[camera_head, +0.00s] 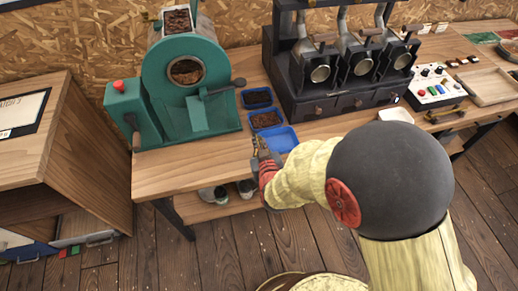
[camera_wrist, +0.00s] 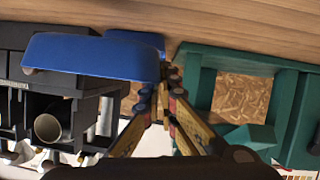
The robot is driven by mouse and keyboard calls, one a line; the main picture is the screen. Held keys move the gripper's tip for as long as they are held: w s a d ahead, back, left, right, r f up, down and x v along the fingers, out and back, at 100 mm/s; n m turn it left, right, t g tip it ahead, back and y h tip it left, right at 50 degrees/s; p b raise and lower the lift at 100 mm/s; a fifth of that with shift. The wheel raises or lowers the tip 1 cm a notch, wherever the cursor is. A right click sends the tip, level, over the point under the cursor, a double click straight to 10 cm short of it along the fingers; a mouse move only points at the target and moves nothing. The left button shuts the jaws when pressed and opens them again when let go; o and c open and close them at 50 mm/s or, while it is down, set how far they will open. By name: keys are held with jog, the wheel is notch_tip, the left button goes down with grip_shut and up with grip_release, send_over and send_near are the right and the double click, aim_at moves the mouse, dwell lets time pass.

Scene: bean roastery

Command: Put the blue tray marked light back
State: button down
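Three blue trays stand in a row beside the green machine in the head view. The far tray (camera_head: 257,97) holds very dark beans and the middle tray (camera_head: 267,119) holds brown beans. The near tray (camera_head: 281,139) looks empty, and no "light" marking is readable. My gripper (camera_head: 261,145) is at the near tray's left side. In the wrist view its fingertips (camera_wrist: 162,91) are close together at the end of a blue tray (camera_wrist: 90,55). Whether they pinch its rim is unclear, as is whether the tray touches the table.
The green machine (camera_head: 185,75) stands close on the left and the black machine (camera_head: 340,65) behind right. The wooden table (camera_head: 190,158) is bare along its front left. A white dish (camera_head: 396,115) and control box (camera_head: 435,88) are farther right.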

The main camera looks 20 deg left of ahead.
jog(key=shift+w+a+f, duration=0.2)
jog(key=shift+w+f, duration=0.4)
jog(key=shift+f, duration=0.2)
jog(key=shift+w+a+f+b, duration=0.15)
jog(key=shift+f+b, duration=0.45)
jog(key=shift+f, duration=0.3)
jog(key=shift+w+d+f+b, duration=0.1)
jog(key=shift+f+b, duration=0.45)
jog(key=shift+f, duration=0.3)
jog(key=shift+f, duration=0.2)
jog(key=c, duration=2)
grip_release()
jog(key=shift+c, duration=0.2)
jog(key=shift+r, duration=0.2)
jog(key=shift+s+r, duration=0.2)
jog(key=shift+s, duration=0.1)
jog(key=p+v, duration=0.3)
jog(key=v, duration=0.8)
